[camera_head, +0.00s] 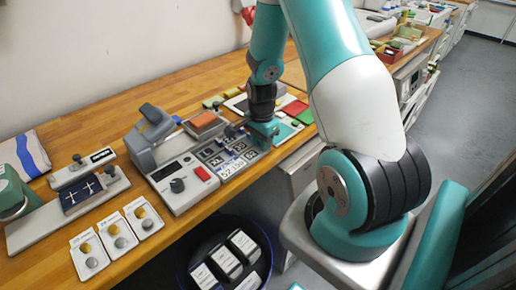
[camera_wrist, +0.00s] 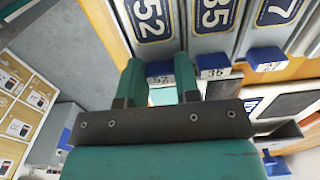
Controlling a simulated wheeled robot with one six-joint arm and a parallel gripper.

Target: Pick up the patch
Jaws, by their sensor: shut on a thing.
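Number patches lie in a grey rack (camera_head: 232,170) on the wooden bench, in the middle of the head view. In the wrist view, the dark blue patch 52 (camera_wrist: 151,18), patch 35 (camera_wrist: 214,14) and a patch ending in 7 (camera_wrist: 279,11) lie in rows, with blue number tabs at the row ends. My gripper (camera_wrist: 159,72) is at the end of the 52 row, its two teal fingers either side of the blue 52 tab (camera_wrist: 160,72). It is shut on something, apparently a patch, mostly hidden. In the head view my gripper (camera_head: 263,135) is at the rack's far right end.
A grey press (camera_head: 150,145) and a control box with a red button (camera_head: 184,181) stand left of the rack. Cards with round badges (camera_head: 118,235) lie at the front left. A dark round bin (camera_head: 232,217) with white-labelled items stands below the bench edge.

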